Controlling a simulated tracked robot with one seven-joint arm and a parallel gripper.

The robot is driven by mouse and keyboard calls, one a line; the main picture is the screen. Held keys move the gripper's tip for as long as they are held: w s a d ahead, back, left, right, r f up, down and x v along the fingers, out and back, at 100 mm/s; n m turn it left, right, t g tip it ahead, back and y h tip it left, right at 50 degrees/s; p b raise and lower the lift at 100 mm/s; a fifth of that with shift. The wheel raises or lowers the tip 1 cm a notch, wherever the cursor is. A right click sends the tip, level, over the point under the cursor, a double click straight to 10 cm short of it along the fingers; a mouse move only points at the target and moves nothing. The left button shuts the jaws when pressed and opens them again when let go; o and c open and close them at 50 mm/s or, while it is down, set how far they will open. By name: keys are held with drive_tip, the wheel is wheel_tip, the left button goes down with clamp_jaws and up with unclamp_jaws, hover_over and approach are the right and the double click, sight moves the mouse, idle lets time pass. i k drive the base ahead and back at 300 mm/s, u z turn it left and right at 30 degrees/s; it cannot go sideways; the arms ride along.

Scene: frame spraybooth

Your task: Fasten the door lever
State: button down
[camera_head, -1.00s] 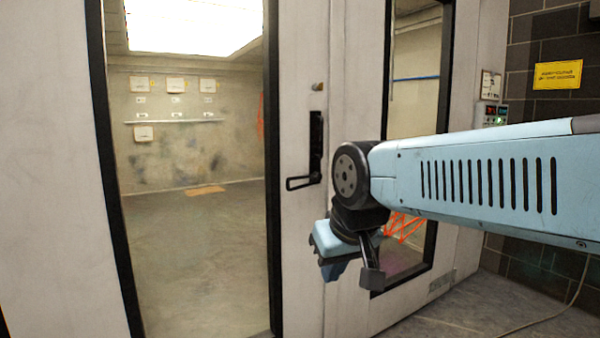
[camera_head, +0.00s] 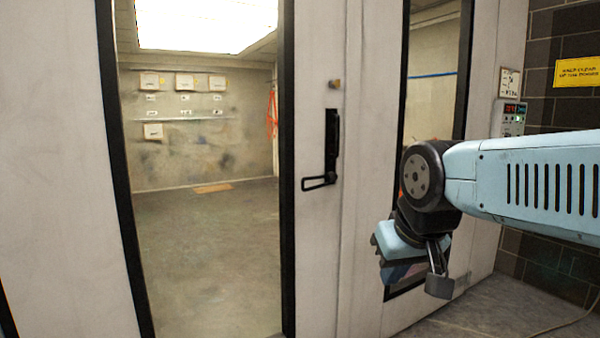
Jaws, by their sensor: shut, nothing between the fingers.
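The door lever (camera_head: 319,182) is a black looped handle on a tall black plate (camera_head: 332,135), mounted on the white door frame right of the large window. The lever sticks out to the left from the lower end of the plate, roughly level. My gripper (camera_head: 392,272) hangs low, to the right of and below the lever, well apart from it. It is shut and empty. Its fingertips are partly hidden by the wrist, and no part of the lever is covered by my arm.
A small brass-coloured fitting (camera_head: 334,84) sits above the plate. A narrow window (camera_head: 430,85) is behind my arm. A control panel (camera_head: 510,118) and a yellow sign (camera_head: 577,72) are at the right. Grey floor (camera_head: 470,312) lies below my arm.

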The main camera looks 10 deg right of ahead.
sight(332, 176)
drive_tip(key=z, duration=0.05)
drive_tip(key=i, duration=1)
drive_tip(key=u, duration=0.1)
